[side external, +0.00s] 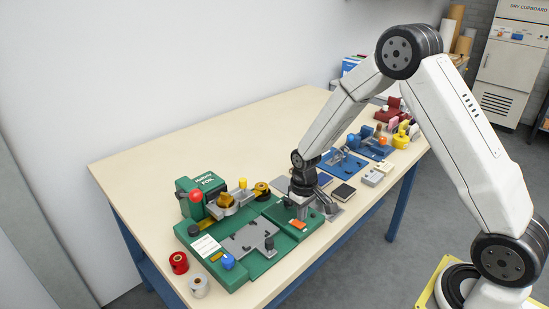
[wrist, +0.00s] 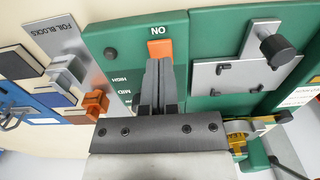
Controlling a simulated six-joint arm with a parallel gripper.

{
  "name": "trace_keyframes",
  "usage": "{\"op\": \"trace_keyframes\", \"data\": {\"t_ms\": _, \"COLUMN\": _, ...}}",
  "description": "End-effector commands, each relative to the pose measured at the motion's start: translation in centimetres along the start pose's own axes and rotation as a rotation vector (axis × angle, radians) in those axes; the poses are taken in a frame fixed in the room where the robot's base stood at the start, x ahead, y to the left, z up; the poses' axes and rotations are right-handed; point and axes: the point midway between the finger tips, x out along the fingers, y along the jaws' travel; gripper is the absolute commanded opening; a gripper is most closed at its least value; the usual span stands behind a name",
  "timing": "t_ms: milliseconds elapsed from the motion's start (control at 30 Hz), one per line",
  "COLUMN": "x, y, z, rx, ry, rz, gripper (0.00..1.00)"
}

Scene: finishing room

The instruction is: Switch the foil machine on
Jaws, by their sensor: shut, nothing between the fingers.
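The foil machine (side external: 255,262) is a green unit with a grey plate, a red knob and the words "Habino FOIL", standing on the near part of the table. Its orange switch (side external: 298,224) sits on the green panel near the machine's right side. In the wrist view the switch (wrist: 160,48) has "ON" lettering, upside down, just beyond it. My gripper (wrist: 158,64) is shut and empty, with its fingertips beside the switch's near edge. I cannot tell if they touch or which way the switch is set. In the side view my gripper (side external: 302,212) points down over the panel.
A dark round knob (wrist: 110,53) is on the same panel, near "HIGH" and "MID" lettering. A "FOIL BLOCKS" rack (wrist: 62,58) stands alongside. Red (side external: 179,262) and silver (side external: 199,285) rolls stand by the machine. The table's back left (side external: 170,150) is clear.

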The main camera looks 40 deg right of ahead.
Motion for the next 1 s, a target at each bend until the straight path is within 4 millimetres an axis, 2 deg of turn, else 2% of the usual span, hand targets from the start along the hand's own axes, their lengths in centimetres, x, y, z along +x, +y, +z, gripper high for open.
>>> {"op": "trace_keyframes", "data": {"t_ms": 1000, "x": 0.67, "y": 0.0, "z": -0.01, "rx": 0.0, "ry": -0.001, "rz": 0.0, "gripper": 0.0}}
